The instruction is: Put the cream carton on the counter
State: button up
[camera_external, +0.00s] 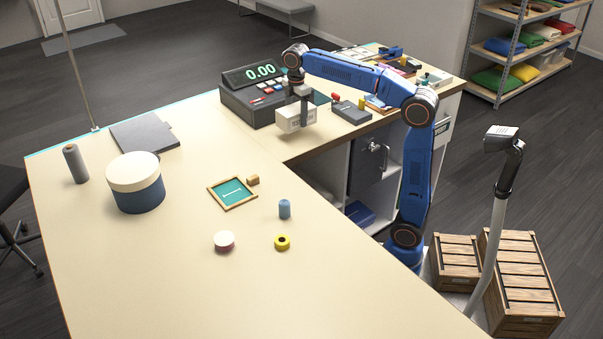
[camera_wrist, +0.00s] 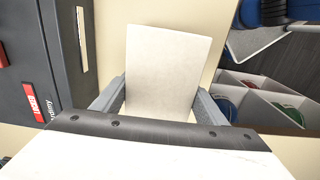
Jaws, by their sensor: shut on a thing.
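In the wrist view the carton (camera_wrist: 165,75) sits between the two grey fingers of my gripper (camera_wrist: 162,100). The counter (camera_external: 190,260) is a broad cream top that bends in an L. The carton is over the counter near its inner edge. Whether its underside touches the top I cannot tell.
The cash register (camera_external: 262,98) stands close beside the carton; its dark side (camera_wrist: 35,60) shows in the wrist view. Open shelves (camera_wrist: 265,95) lie below the inner edge. A round box (camera_external: 136,185), a framed tray (camera_external: 232,194) and small rolls stand on the counter.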

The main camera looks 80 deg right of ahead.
aim_at(296, 108)
jog(key=shift+f, duration=2.5)
jog(key=o, duration=1.2)
jog(key=shift+f, duration=0.1)
notch_tip(296, 108, up, 12)
jog(key=shift+r, duration=0.15)
